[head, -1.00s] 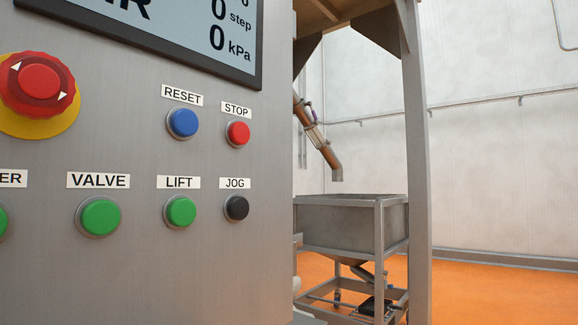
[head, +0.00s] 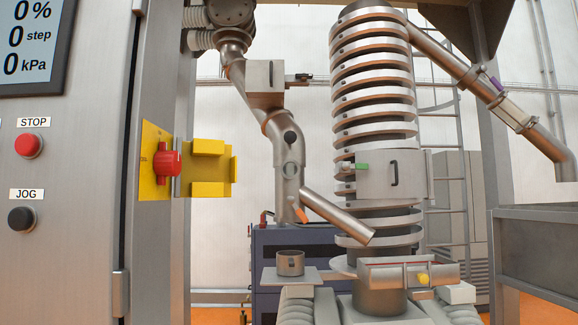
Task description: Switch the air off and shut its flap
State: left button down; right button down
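A red rotary knob (head: 167,163) sits on a yellow plate (head: 152,135) on the side of the grey cabinet, left of centre in the head view. A yellow flap (head: 208,170) with raised blocks stands out to the right of the knob. It appears swung open, leaving the knob uncovered. Small lettering on the plate is too small to read, so I cannot tell the knob's setting or be sure it is the air switch. Neither of my grippers is in view.
The cabinet front (head: 75,200) carries a screen (head: 30,50), a red STOP button (head: 29,145) and a black JOG button (head: 22,219). A spiral conveyor (head: 375,120) stands behind at the centre right. A grey hopper (head: 540,245) is at the right edge.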

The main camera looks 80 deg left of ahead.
aim_at(166, 163)
jog(key=u, duration=2.6)
